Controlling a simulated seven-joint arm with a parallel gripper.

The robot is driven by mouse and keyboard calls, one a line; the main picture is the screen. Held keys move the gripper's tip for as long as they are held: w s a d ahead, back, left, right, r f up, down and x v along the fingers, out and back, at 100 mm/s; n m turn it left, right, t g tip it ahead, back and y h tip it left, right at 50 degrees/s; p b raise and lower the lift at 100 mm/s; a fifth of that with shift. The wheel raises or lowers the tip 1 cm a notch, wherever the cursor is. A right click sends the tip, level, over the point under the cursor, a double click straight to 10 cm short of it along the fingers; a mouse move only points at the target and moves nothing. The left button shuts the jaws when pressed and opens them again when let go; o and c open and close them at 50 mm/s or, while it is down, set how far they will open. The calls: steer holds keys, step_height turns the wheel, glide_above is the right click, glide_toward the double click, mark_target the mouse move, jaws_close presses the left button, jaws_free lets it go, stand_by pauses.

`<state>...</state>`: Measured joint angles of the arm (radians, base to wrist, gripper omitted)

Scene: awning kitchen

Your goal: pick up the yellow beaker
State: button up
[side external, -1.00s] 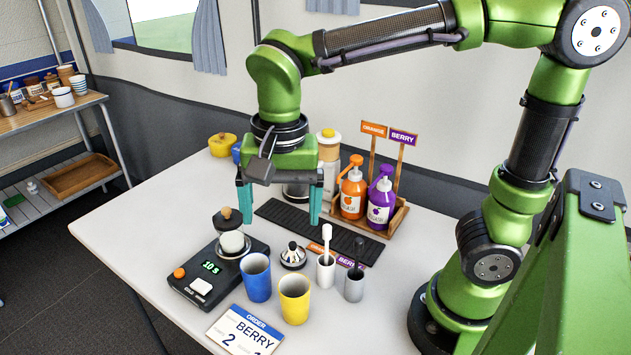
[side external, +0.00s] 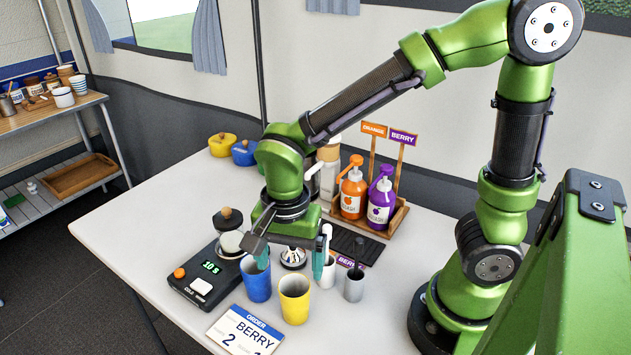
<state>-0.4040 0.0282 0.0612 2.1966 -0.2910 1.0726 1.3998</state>
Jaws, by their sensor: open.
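The yellow beaker (side external: 294,300) stands upright on the white table, just behind the order card and right of the blue beaker (side external: 256,279). My gripper (side external: 291,264) is open and points down, just above and behind the two beakers. Its left finger is at the blue beaker's rim in the picture, and its right finger is beside the small white cup; I cannot tell whether either touches. Nothing is held between the fingers.
A black scale (side external: 215,272) stands to the left. A white cup (side external: 326,270) with a brush and a grey cup (side external: 354,284) stand close on the right. The order card (side external: 243,331) lies in front. Orange (side external: 353,192) and purple (side external: 380,203) squash bottles stand behind.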

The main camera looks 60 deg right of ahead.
mark_target(294, 277)
steer(key=f, duration=0.5)
steer(key=shift+s+d, duration=0.15)
steer(key=shift+d, duration=0.05)
steer(key=shift+c, duration=0.4)
steer(key=c, duration=1.4)
steer(key=shift+r, duration=0.1)
